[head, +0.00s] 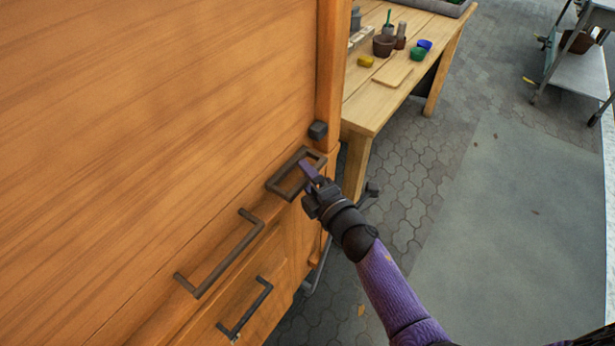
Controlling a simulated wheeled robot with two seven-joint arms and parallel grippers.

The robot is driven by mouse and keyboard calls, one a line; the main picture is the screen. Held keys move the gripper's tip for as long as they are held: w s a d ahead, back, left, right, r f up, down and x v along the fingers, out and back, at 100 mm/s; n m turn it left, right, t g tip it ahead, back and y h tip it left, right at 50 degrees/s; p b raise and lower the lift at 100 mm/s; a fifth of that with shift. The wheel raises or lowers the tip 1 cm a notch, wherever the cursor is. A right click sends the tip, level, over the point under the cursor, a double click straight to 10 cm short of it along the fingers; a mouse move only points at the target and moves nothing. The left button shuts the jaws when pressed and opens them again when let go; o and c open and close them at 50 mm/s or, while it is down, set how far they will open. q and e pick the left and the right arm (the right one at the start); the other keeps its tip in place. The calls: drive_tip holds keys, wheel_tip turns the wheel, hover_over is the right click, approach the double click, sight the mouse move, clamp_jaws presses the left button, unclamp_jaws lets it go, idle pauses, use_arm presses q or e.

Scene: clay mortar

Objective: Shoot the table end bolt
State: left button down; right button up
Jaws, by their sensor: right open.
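A dark metal loop (296,173), shaped like a bolt handle, is on the orange wooden cabinet near its right end, on the table side. A small dark block (318,130), perhaps a bolt keeper, sits on the cabinet's edge just beyond it. I cannot tell for sure which dark piece is the bolt. Contact cannot be told. The hand hides part of the cabinet edge behind it. My left gripper is not in view.
Two more dark handles, one long (219,255) and one lower (245,308), are on the cabinet. A wooden table (372,108) with small pots and a board stands beyond. A metal cart (577,75) is at the far right. The paved floor (420,190) between is mostly clear.

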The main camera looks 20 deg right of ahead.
clamp_jaws()
idle(0.6)
idle(0.4)
idle(0.4)
